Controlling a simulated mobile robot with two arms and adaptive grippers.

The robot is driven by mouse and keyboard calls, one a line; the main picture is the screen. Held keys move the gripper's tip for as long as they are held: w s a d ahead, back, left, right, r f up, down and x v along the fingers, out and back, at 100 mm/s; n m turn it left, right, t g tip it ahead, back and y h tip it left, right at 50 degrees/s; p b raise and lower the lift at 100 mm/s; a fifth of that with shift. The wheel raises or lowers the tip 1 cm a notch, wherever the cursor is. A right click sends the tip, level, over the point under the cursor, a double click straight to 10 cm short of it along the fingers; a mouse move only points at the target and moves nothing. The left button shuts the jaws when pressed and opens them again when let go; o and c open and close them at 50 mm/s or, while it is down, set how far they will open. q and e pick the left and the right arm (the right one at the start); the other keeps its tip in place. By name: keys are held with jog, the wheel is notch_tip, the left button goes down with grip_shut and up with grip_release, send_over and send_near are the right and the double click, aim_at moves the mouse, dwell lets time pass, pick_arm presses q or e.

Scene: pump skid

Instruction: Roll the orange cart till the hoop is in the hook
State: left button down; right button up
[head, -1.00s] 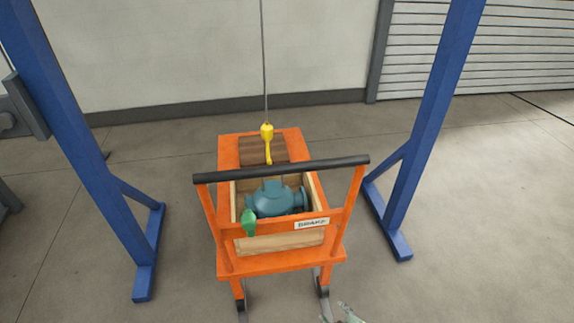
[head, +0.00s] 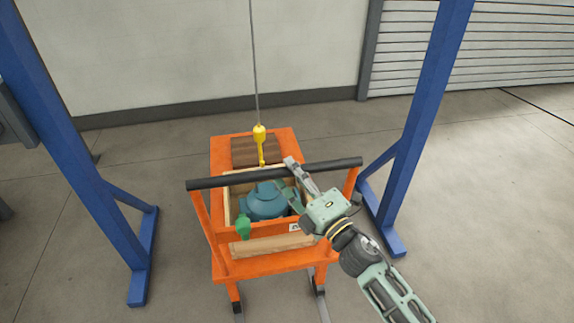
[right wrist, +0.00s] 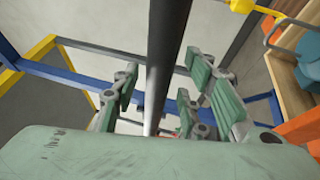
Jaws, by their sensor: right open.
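The orange cart (head: 222,262) stands between two blue posts, its black handle bar (head: 235,179) on the near side. It carries a wooden crate with a blue-teal pump (head: 265,202). A yellow hook (head: 260,142) hangs on a cable above the cart's far part; some yellow shows in the right wrist view (right wrist: 248,6). I cannot make out the hoop for certain in the head view. My right gripper (head: 290,181) is open at the right half of the handle bar. In the right wrist view the bar (right wrist: 166,50) runs between its fingers. My left gripper is not in view.
Blue posts stand left (head: 75,150) and right (head: 415,120) of the cart, with feet on the floor. A green object (head: 243,228) hangs at the crate's near left corner. A wall and a shutter (head: 480,50) are behind. The floor between the posts is clear around the cart.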

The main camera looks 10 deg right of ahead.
jog(key=shift+x, duration=1.2)
grip_shut()
